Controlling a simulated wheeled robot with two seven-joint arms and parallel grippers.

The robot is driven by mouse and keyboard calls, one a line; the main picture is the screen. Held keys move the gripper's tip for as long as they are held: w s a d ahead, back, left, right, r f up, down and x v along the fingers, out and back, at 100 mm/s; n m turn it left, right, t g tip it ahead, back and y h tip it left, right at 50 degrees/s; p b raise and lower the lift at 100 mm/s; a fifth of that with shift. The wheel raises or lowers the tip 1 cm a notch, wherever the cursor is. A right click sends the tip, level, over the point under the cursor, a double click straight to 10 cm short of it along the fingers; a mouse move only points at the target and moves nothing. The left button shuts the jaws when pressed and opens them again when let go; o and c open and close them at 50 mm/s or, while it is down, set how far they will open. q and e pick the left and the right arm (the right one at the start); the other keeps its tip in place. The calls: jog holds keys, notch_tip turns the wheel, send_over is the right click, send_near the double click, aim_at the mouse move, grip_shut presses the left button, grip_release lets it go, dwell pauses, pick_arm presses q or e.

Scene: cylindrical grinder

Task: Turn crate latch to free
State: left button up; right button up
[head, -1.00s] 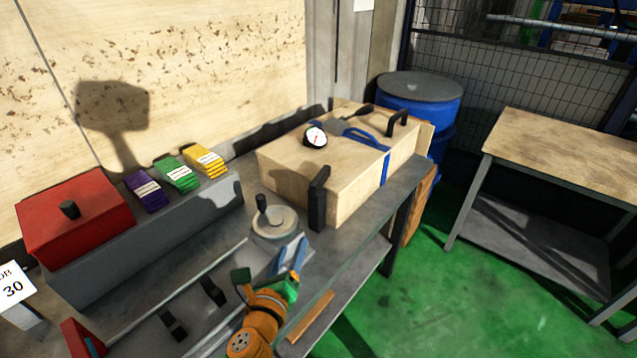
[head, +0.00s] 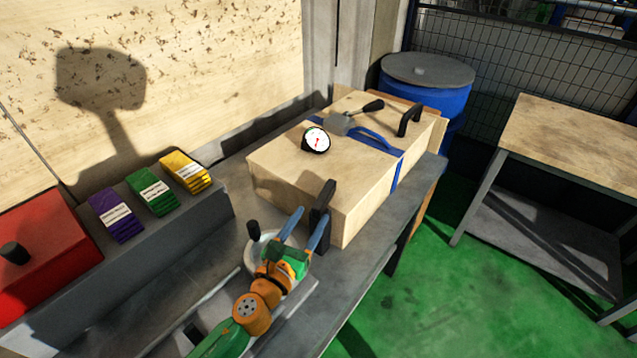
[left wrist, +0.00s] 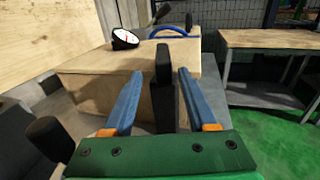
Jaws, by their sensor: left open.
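A wooden crate (head: 358,202) stands on the grey bench, with a blue strap across it. An upright black latch handle (head: 321,212) is on its near end; it also shows in the left wrist view (left wrist: 163,85). My left gripper (head: 310,222) is open, its two blue fingers pointing at the crate. In the left wrist view the black handle stands between the fingers (left wrist: 155,82), with a gap visible on each side. Whether a finger touches it I cannot tell. My right gripper is not in view.
A dial gauge (head: 316,140) and a scraper-like tool (head: 343,123) lie on the crate. A handwheel (head: 262,247) is beside my left gripper. Purple, green and yellow packs (head: 153,191) and a red box (head: 42,253) are at the left. Green floor is free at the right.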

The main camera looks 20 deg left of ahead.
aim_at(322, 201)
pick_arm(q)
jog(key=w, duration=0.3)
jog(key=w+d, duration=0.1)
jog(key=w, duration=0.1)
jog(key=shift+w+d+r, duration=0.1)
jog(key=shift+w+r, duration=0.15)
jog(key=shift+r, duration=0.05)
jog(key=shift+w+f, duration=0.15)
jog(key=shift+w, duration=0.25)
jog(key=shift+s, duration=0.2)
grip_shut()
dwell(0.5)
